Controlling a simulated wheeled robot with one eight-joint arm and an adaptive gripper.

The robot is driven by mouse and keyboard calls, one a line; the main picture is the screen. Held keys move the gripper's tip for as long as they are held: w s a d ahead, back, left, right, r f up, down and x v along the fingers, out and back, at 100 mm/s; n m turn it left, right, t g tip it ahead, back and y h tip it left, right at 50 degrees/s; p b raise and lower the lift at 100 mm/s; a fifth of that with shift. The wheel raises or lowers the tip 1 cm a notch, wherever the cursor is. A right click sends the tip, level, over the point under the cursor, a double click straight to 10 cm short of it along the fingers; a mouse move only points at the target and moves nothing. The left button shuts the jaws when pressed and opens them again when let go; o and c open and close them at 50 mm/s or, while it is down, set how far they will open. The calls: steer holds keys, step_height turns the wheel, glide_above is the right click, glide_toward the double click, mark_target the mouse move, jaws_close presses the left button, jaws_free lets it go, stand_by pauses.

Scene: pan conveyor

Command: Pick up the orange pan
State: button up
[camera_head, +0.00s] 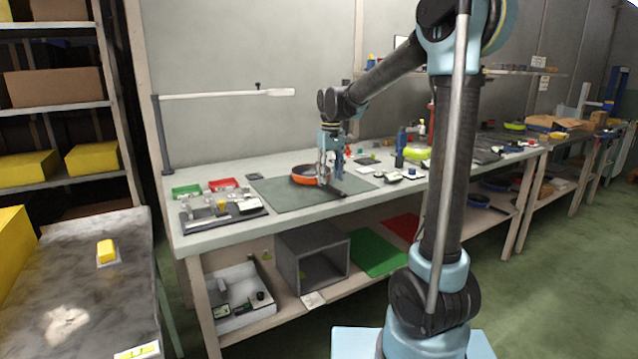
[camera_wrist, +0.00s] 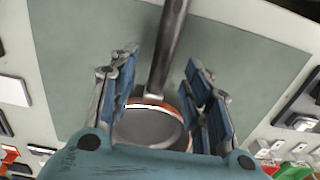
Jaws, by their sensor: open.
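The orange pan (camera_head: 309,174) rests on the grey-green mat (camera_head: 275,193) on the workbench. Its dark handle (camera_head: 332,190) points toward the front right. In the wrist view the pan's grey inside and orange rim (camera_wrist: 150,124) show at the lower middle, and the handle (camera_wrist: 168,45) runs up between the fingers. My gripper (camera_head: 334,178) is over the pan's handle side, pointing down. In the wrist view my gripper (camera_wrist: 165,75) is open, with one blue finger on each side of the handle and clear gaps to both. Whether the fingertips reach down to the handle's height is hard to tell.
A green bin (camera_head: 187,191) and a red bin (camera_head: 223,185) stand left of the mat, behind a dark tray of parts (camera_head: 222,214). Small items and tools lie to the right along the bench (camera_head: 200,241). The mat around the pan is mostly clear.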

mark_target(329, 184)
steer(key=f, duration=0.4)
steer(key=shift+w+a, duration=0.15)
steer(key=shift+w, duration=0.05)
jaws_close()
steer(key=shift+r, duration=0.15)
